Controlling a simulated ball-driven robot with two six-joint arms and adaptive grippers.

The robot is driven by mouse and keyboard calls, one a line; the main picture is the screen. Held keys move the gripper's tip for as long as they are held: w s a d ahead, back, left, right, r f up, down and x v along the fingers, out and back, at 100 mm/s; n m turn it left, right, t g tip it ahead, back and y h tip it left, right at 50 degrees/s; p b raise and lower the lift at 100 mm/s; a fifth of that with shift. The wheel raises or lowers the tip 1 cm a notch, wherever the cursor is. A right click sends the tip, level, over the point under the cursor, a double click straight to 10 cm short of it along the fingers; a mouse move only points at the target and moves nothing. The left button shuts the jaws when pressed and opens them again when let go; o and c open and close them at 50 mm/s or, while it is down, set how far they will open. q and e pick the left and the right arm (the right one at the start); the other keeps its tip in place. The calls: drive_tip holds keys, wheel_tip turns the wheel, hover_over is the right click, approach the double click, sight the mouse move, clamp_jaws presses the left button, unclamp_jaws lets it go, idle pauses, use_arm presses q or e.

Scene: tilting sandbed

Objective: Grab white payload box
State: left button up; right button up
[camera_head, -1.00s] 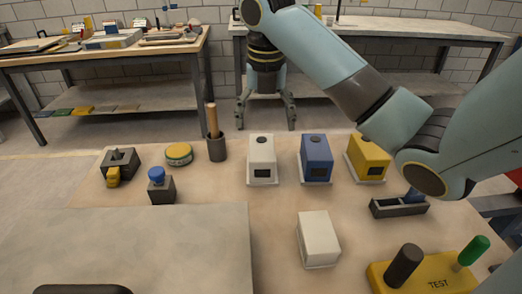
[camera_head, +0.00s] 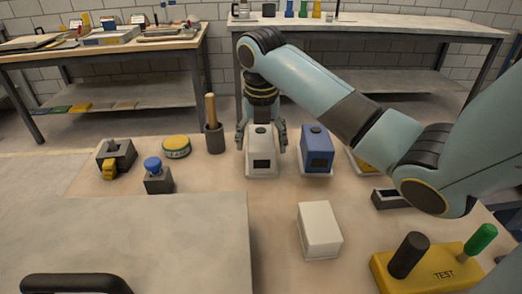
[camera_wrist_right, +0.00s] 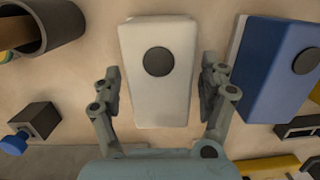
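A white box (camera_head: 262,160) with a dark window on its front stands on the sand-coloured bed, left of the blue box. In the right wrist view the white box (camera_wrist_right: 157,95) shows from above with a black disc on its top. My right gripper (camera_head: 262,138) points down over it. Its fingers (camera_wrist_right: 161,80) are open, one on each side of the box, with narrow gaps showing. A plainer white box (camera_head: 319,229) without a visible window or disc sits nearer the front. My left gripper is not in view.
A blue box (camera_head: 317,150) stands close to the right, with a yellow box (camera_head: 362,163) partly behind my right arm. A dark cup (camera_head: 213,141) with a wooden handle is close to the left. A yellow TEST block (camera_head: 430,268) lies at front right.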

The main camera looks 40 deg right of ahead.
drive_tip(key=c, duration=1.4)
drive_tip(key=shift+r, duration=0.1)
